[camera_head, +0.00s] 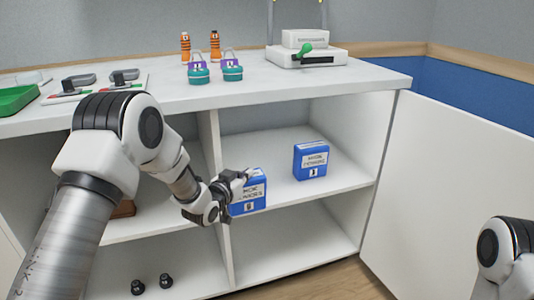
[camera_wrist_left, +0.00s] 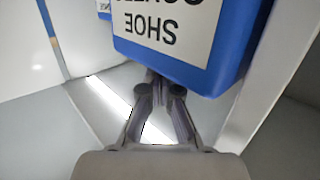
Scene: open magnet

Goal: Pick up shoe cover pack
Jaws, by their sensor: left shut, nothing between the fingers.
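The shoe cover pack (camera_head: 252,190) is a blue box with a white label, upright on the middle shelf of the cabinet. In the left wrist view the blue pack (camera_wrist_left: 221,55) fills the top, its label reading "SHOE" upside down. My left gripper (camera_head: 238,184) is at the left side of the pack in the head view, covering part of it. In the left wrist view its fingers (camera_wrist_left: 162,90) are together, close to the pack's edge, with nothing between them. Whether they touch it I cannot tell. My right gripper is out of view.
A second blue pack (camera_head: 311,161) stands further right on the same shelf (camera_head: 290,195). A vertical divider (camera_head: 211,150) is left of the packs. An open white door (camera_head: 440,190) is at the right. Padlocks (camera_head: 232,72) stand on the countertop (camera_head: 150,98).

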